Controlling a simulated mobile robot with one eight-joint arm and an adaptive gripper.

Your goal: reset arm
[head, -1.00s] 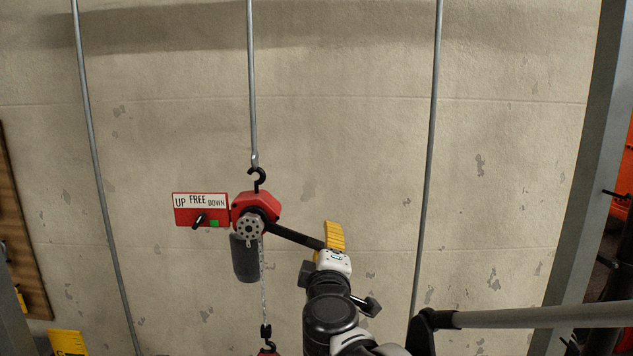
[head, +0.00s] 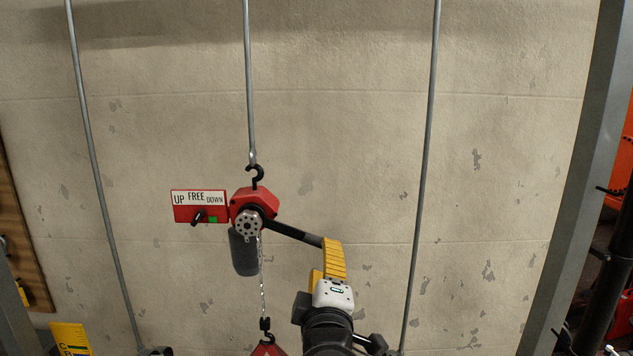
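The red lever hoist (head: 254,203) hangs by its black hook from a grey rod. Its black lever (head: 292,232) slopes down to the right. Beside it is the red UP/FREE/DOWN plate (head: 199,206) with a black knob and a green square under DOWN. My gripper (head: 325,266), with yellow fingers and a white body, is at the lever's right end. One finger overlaps or adjoins the lever tip in the picture. Whether it touches or grips it, and how far the fingers are apart, I cannot tell.
A chain (head: 262,290) runs down from the hoist to a lower red block (head: 267,348), cut by the bottom edge. Grey rods stand left and right against the wall. A grey post (head: 575,190) is at the right. The wall above my gripper is clear.

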